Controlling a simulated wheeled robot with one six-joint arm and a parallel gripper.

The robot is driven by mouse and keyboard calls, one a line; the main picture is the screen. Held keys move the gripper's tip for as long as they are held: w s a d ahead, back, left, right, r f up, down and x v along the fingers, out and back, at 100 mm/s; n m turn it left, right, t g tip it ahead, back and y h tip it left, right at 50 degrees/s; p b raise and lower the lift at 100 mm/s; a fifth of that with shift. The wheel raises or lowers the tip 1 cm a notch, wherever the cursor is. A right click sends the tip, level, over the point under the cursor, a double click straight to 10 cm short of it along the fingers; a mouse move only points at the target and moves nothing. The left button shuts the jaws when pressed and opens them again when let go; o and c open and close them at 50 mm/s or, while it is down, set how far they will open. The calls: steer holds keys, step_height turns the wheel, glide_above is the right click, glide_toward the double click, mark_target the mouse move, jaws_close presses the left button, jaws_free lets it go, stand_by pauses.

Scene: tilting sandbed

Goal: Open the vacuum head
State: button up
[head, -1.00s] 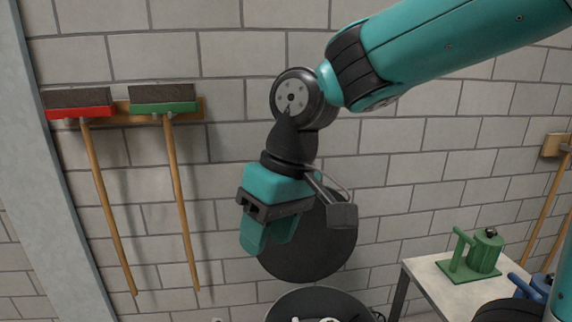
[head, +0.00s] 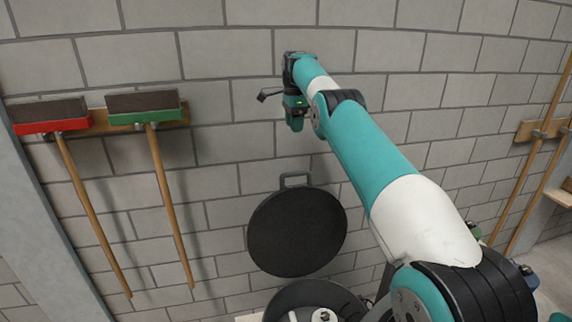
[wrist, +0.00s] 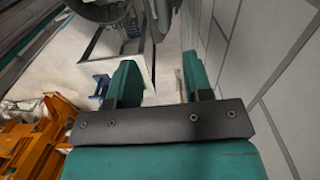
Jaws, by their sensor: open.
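The vacuum head looks like a round black lid (head: 297,232) with a small loop handle (head: 295,180) on its upper rim. It stands tipped up, nearly upright, in front of the brick wall. Below it is the dark open drum (head: 283,300), with pale parts visible inside and its lower part cut off by the picture edge. My gripper (head: 294,124) is above the lid, apart from its handle. In the wrist view, the two teal fingers (wrist: 163,85) are spread with nothing between them.
A red broom (head: 50,125) and a green broom (head: 145,115) hang on the wall at left. More handles hang from a rack (head: 540,130) at right. The wrist view shows an orange structure (wrist: 30,135) at lower left and the wall (wrist: 275,80) close on the right.

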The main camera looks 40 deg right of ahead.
steer(key=shift+m, duration=0.3)
step_height(320, 180, down, 18)
steer(key=b, duration=0.3)
steer(key=shift+w+d+r, duration=0.1)
steer(key=shift+w+r, duration=0.05)
steer(key=shift+r, duration=0.05)
jaws_close()
